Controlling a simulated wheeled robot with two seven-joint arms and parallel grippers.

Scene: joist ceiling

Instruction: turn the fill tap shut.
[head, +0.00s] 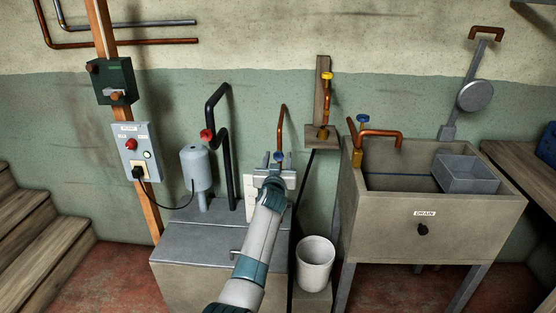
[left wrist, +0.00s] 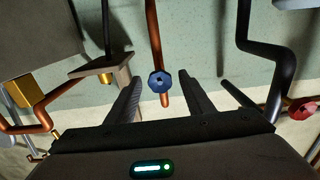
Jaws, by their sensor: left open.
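A blue tap handle (head: 279,156) sits on a thin copper pipe (head: 282,121) above the grey tank, and no label on it can be read. In the left wrist view the blue handle (left wrist: 159,82) is faceted, with a dark centre. My left gripper (head: 277,161) is open in front of this handle. In the left wrist view the handle appears between the two spread fingertips, with space on both sides. I cannot tell how deep it lies between them. My right gripper is not in view.
A red valve (head: 207,135) on a black pipe is left of the gripper. A yellow-handled tap (head: 327,76) and a sink (head: 430,221) with a blue-handled tap (head: 362,118) are right. A white bucket (head: 315,266) and grey tank lid (head: 200,242) lie below.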

